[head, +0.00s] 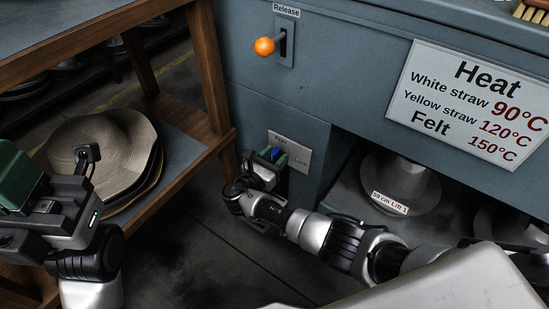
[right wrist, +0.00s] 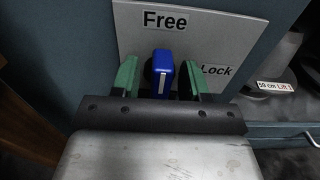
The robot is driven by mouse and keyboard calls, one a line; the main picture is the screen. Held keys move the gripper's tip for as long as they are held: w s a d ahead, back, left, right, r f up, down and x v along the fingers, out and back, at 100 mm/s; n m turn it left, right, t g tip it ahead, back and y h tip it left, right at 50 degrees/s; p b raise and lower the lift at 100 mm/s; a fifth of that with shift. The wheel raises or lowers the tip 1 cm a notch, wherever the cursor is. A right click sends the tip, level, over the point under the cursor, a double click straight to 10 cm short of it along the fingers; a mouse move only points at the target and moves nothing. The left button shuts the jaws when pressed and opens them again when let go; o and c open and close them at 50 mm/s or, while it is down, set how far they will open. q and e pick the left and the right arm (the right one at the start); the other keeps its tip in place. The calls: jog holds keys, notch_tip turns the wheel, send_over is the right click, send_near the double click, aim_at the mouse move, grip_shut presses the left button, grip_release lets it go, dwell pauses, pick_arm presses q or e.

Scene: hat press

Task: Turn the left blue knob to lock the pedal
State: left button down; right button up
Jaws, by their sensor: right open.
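The blue knob (right wrist: 162,74) sits on a light plate (right wrist: 215,40) marked Free above and Lock to the right. Its white line points up toward Free. My right gripper (right wrist: 158,80) is open, with one green finger on each side of the knob and a small gap on both sides. In the head view the knob (head: 273,154) is mostly hidden by my right gripper (head: 268,162), low on the blue-grey machine front. My left gripper (head: 55,172) is at the left edge, its fingers wide apart and empty, over the hats. The pedal does not show.
A wooden shelf (head: 215,85) with a stack of straw hats (head: 110,145) stands at left. An orange-tipped Release lever (head: 265,46) is above the plate. An opening to the right holds a grey hat form (head: 405,180). A Heat sign (head: 470,100) hangs above it.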

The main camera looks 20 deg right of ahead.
jog(key=c, duration=0.6)
